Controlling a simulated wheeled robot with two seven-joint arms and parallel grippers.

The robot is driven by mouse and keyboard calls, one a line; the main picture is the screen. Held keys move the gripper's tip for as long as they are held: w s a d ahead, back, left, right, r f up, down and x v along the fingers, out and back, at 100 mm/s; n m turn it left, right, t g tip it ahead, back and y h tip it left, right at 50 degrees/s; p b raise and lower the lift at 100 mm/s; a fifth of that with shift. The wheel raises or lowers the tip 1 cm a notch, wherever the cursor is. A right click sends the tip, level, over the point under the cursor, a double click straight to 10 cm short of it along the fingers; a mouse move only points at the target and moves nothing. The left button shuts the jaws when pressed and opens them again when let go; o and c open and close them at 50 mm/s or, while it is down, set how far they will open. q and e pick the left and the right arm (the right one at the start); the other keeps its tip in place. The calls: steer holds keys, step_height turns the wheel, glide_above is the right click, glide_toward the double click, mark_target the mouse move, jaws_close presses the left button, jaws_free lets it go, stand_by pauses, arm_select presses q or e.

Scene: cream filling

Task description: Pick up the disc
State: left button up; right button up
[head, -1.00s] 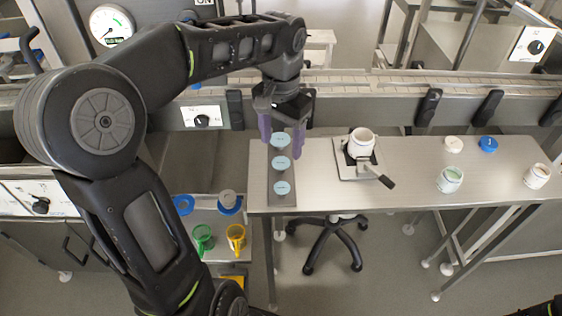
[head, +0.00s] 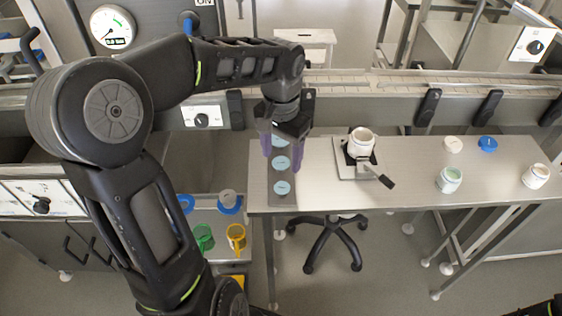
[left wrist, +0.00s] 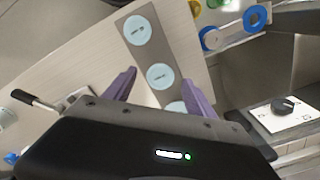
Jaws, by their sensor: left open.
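Several light-blue discs lie in a row on a grey strip tray (head: 284,205) at the left end of the metal table. The near disc (head: 282,187) and the middle disc (head: 282,163) show plainly in the head view; the far disc (head: 280,141) is partly covered by my left gripper (head: 282,164). In the left wrist view the discs also show, with the lowest disc (left wrist: 176,107) partly hidden behind the gripper body. My left gripper (left wrist: 160,92) is open, its purple fingers pointing down on either side of the row. Nothing is between its fingers that I can see held.
A white jar (head: 361,141) stands on a clamp stand with a black handle right of the tray. A white lid (head: 452,144), a blue lid (head: 488,144) and two jars (head: 449,179) (head: 536,176) sit further right. A conveyor (head: 380,95) runs behind.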

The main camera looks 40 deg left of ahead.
arm_select(q)
steer(key=shift+f, duration=0.25)
stand_by(0.3)
steer(key=shift+c, duration=0.5)
jaws_close()
